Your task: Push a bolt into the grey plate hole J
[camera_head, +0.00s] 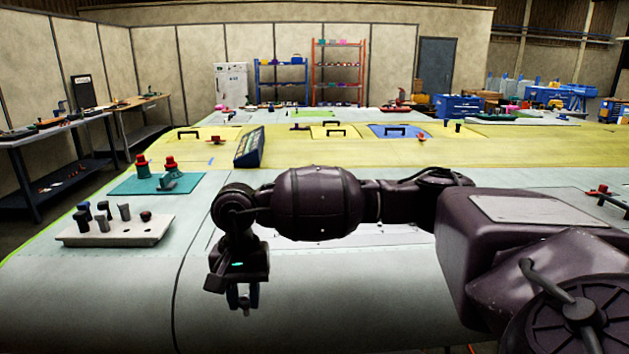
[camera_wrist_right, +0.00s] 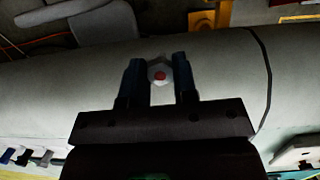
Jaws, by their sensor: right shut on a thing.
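My right gripper (camera_head: 243,298) hangs low over the front curve of the pale wing, pointing down. In the right wrist view its two dark fingers (camera_wrist_right: 160,78) are shut on a bolt (camera_wrist_right: 159,72), a light grey piece with a hexagonal outline and a red centre. In the head view the bolt's lower end (camera_head: 246,304) shows faintly between the fingers. A pale grey panel (camera_head: 395,238) with small dots lies on the wing behind my right arm, which covers much of it. I cannot read a letter J or pick out that hole. My left gripper is not in view.
A pale block (camera_head: 115,232) with several upright blue, grey and dark pieces stands at the left. Behind it is a teal plate (camera_head: 150,187) with red-topped pieces. A dark blue box (camera_head: 249,147) stands farther back. The wing's front surface is clear.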

